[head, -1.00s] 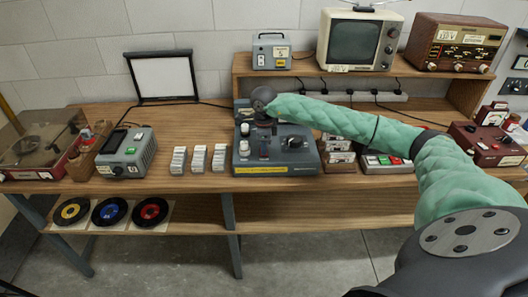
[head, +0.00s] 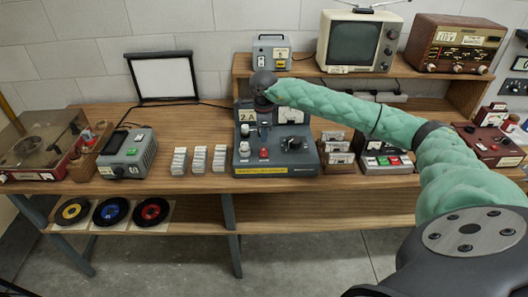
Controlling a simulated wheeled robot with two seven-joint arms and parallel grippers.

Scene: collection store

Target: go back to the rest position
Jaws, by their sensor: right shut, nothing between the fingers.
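My right arm, in a green quilted sleeve, reaches in from the right in the head view. My right gripper (head: 264,118) is small and dark, points down and is shut and empty. It hangs in front of the grey control box (head: 275,160), which has a 2A label, knobs and a red button. From this angle I cannot tell the exact gap between the fingertips and the box. My left gripper is not in view.
The wooden bench (head: 185,118) holds a record player (head: 38,143), a grey device (head: 127,152), several white card stacks (head: 199,160), cassettes (head: 338,147) and a red unit (head: 490,145). A shelf behind bears a television (head: 353,42) and a radio (head: 452,44).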

